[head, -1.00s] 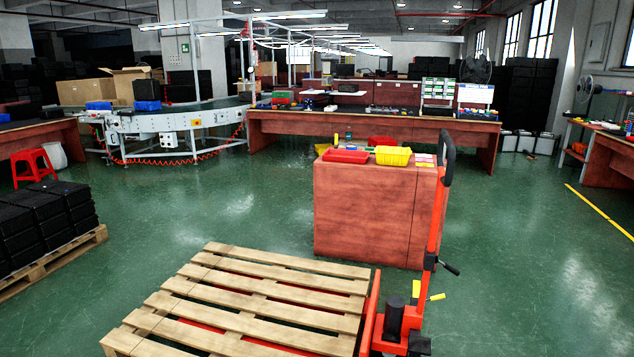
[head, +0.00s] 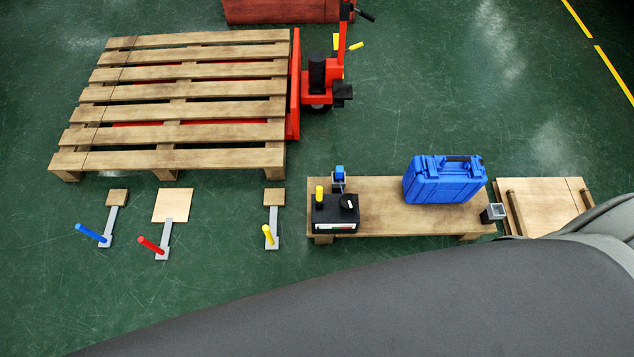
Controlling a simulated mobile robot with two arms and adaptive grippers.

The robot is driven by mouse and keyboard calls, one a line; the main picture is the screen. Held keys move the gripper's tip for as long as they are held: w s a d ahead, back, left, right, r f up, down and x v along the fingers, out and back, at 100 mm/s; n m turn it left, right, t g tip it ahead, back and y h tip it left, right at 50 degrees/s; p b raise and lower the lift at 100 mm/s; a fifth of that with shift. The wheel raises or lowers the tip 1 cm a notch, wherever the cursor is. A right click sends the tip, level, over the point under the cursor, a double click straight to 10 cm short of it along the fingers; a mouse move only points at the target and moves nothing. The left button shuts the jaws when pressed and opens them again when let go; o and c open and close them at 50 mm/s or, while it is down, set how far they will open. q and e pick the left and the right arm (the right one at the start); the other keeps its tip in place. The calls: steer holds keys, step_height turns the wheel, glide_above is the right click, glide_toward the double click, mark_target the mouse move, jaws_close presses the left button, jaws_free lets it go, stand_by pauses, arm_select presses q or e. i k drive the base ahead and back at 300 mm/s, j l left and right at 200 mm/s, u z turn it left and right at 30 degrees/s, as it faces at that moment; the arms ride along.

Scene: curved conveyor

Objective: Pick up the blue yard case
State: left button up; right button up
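The blue yard case (head: 440,184) is a hard blue box with a dark handle along its upper edge. It rests slightly turned on the right part of a low wooden bench (head: 385,215) in the head view. Neither of my grippers shows in this view. A large dark grey shape, likely part of my own body, fills the bottom and right and hides the floor there.
On the bench's left end are a black box (head: 336,213) with a yellow knob and a small blue item (head: 339,178). A small grey holder (head: 493,212) is at its right end. Several levers stand left. A pallet (head: 180,107) and red pallet jack (head: 319,90) lie beyond.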

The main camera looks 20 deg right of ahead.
mark_target(435, 178)
steer(key=z, duration=1.75)
